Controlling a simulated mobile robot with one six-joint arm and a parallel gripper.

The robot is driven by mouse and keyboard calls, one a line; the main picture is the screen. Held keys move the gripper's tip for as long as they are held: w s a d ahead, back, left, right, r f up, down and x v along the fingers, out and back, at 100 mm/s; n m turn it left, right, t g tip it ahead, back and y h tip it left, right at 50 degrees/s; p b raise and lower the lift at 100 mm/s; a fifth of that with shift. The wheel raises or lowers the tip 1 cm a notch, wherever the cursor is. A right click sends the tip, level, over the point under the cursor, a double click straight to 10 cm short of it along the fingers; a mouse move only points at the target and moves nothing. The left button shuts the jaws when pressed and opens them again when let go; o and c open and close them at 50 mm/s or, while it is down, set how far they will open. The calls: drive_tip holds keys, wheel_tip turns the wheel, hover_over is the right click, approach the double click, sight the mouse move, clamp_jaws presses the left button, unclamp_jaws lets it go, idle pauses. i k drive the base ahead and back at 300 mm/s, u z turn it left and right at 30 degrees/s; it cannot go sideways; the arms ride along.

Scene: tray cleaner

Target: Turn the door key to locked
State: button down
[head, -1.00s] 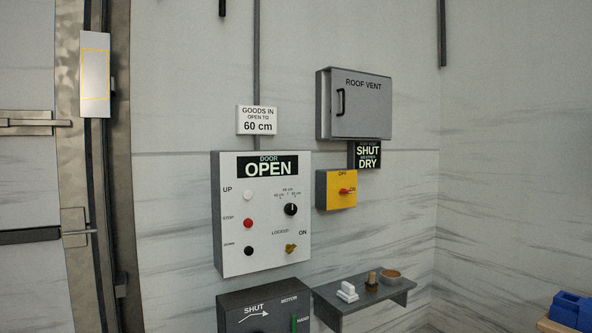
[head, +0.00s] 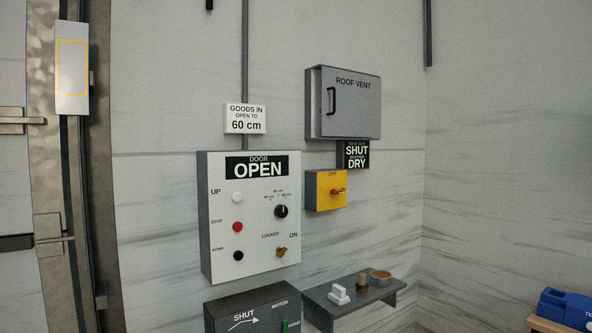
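The door key (head: 281,252) is a small brass-coloured key switch at the lower right of the white door control panel (head: 228,258). The labels LOCKED and ON stand above it, to its left and right. The key's exact direction is too small to tell. The panel's display (head: 257,165) reads DOOR OPEN. My gripper is not in view, and nothing touches the key.
The panel also has a white UP button (head: 237,198), a red STOP button (head: 237,227), a black DOWN button (head: 238,255) and a black dial (head: 281,211). A dark motor box (head: 225,312) and a small shelf (head: 335,310) jut out below. A yellow switch box (head: 325,200) is to the right.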

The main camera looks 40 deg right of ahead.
sight(280, 252)
drive_tip(key=z, duration=0.8)
drive_tip(key=k, duration=0.95)
drive_tip(key=u, duration=0.05)
drive_tip(key=i, duration=0.9)
drive_tip(key=z, duration=0.05)
